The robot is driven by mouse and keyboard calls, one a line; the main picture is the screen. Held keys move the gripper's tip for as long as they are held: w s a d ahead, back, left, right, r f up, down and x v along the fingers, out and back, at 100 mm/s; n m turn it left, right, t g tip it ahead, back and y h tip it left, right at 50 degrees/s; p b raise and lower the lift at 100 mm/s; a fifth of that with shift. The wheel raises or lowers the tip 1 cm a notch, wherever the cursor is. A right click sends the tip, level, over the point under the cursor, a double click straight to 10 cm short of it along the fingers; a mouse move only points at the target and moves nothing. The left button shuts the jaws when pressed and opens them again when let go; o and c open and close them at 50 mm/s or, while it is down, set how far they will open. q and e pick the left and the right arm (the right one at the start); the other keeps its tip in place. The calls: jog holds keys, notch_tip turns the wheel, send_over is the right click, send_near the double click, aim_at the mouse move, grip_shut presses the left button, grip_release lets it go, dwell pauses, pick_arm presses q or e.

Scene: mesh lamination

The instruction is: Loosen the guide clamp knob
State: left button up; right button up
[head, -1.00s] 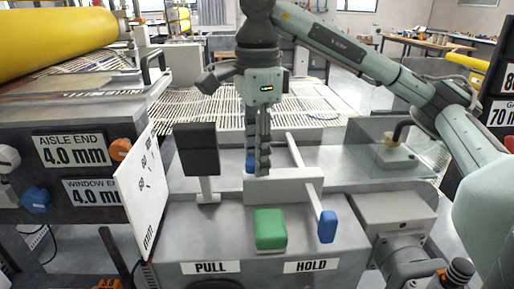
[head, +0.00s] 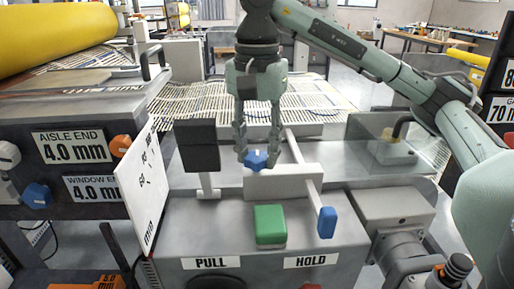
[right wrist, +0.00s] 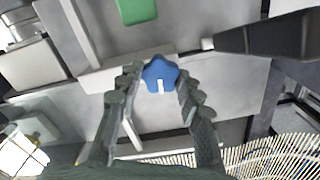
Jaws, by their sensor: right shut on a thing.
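The guide clamp knob is a blue star-shaped knob (head: 256,161) on top of the pale guide block (head: 283,182), behind the green button. My right gripper (head: 258,155) comes down from above, with one finger on each side of the knob, and is shut on it. In the right wrist view the knob (right wrist: 160,74) sits between the fingertips (right wrist: 158,82), and a pale mark shows on its near side. My left gripper is not in view.
A green button (head: 270,226) and a blue-ended rod (head: 327,222) stand in front. A dark panel on a post (head: 197,146) and a white scale plate (head: 142,188) stand left. A clear cover (head: 398,143) is at right. Mesh (head: 180,108) lies behind.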

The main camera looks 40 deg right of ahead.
aim_at(257, 157)
jog(key=shift+n, duration=0.9)
jog(key=o, duration=1.2)
jog(key=shift+c, duration=0.2)
notch_tip(257, 157, up, 12)
